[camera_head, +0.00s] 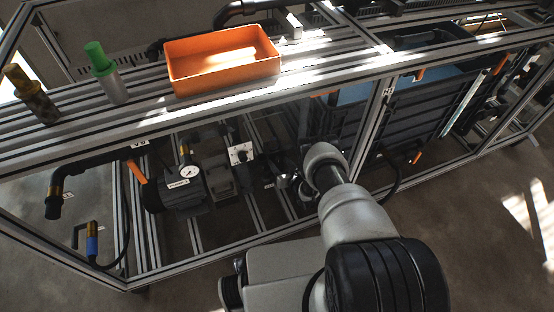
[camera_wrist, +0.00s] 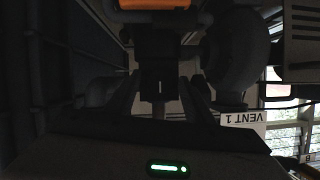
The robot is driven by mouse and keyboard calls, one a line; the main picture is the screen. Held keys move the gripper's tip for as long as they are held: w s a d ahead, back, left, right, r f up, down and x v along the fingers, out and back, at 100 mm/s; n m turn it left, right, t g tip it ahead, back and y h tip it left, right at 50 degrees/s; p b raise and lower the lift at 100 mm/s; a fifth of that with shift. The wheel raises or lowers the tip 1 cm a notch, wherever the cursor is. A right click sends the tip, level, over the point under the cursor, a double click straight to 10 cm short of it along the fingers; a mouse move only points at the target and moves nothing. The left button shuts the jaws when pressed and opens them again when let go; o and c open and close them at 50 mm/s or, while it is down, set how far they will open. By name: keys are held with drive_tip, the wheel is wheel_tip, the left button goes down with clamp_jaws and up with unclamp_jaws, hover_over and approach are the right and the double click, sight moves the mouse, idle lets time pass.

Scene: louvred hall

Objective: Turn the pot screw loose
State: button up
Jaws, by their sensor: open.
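My gripper (camera_wrist: 160,98) is open in the wrist view, its two dark fingers reaching up either side of a dark block (camera_wrist: 157,60) with a short grey stem (camera_wrist: 158,91) below it. The stem may be the pot screw, but the view is too dark to be sure. I cannot tell whether the fingers touch it. In the head view my arm reaches under the bench top beside the pump (camera_head: 180,190), and my fingers cannot be made out there.
An orange tray (camera_head: 222,88), a green-topped cylinder (camera_head: 108,75) and a brass-topped one (camera_head: 33,95) stand on the bench. A dark bin (camera_head: 420,110) is at right. In the wrist view, a curved pipe (camera_wrist: 243,50) and VENT 1 label (camera_wrist: 243,117) lie close at right.

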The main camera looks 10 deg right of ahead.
drive_tip(key=c, duration=1)
drive_tip(key=shift+c, duration=0.2)
drive_tip(key=shift+n, duration=0.3)
drive_tip(key=n+h, duration=0.1)
drive_tip(key=n, duration=0.1)
drive_tip(key=n+h, duration=0.1)
drive_tip(key=shift+a+t+h, duration=0.25)
drive_tip(key=shift+t+h, duration=0.05)
drive_tip(key=n+t+h, duration=0.1)
drive_tip(key=n+h, duration=0.1)
drive_tip(key=n, duration=0.1)
drive_tip(key=shift+a+n, duration=0.1)
drive_tip(key=shift+n, duration=0.3)
